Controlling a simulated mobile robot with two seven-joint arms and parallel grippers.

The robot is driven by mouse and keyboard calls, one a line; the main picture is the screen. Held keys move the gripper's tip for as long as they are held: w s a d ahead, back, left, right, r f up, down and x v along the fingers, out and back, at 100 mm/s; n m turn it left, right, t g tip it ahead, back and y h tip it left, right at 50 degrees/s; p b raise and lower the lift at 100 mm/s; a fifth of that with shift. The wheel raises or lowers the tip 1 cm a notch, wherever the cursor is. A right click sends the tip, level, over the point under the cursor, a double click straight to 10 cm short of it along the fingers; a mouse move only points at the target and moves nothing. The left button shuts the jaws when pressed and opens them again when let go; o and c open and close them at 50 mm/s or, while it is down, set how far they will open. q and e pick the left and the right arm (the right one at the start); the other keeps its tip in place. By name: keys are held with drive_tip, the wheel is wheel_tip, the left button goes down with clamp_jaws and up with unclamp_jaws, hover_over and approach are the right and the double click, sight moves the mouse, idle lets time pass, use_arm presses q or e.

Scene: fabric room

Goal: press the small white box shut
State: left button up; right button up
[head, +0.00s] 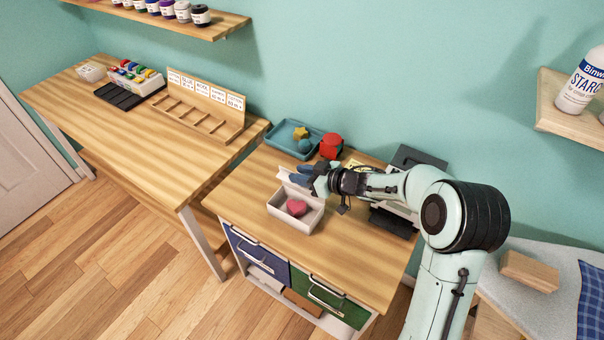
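The small white box (279,212) stands on the small wooden desk with its lid (285,177) raised at the back. A red-pink object (297,208) lies inside it. My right gripper (306,180) reaches in from the right, at the lid's upper right part. Its dark blue fingers are close to the lid; I cannot tell whether they touch it. The gap between the fingers is too small to judge. My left gripper is not in view.
Behind the box are a teal tray (283,138) with a yellow piece and a red object (331,146). Dark equipment (394,222) stands right of the box. The desk front left of the box is clear. A longer table (150,145) with a wooden rack stands left.

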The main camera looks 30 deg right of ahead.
drive_tip(key=v, duration=1.3)
drive_tip(key=shift+p, duration=0.45)
drive_tip(key=shift+s+r, duration=0.1)
drive_tip(key=shift+s, duration=0.05)
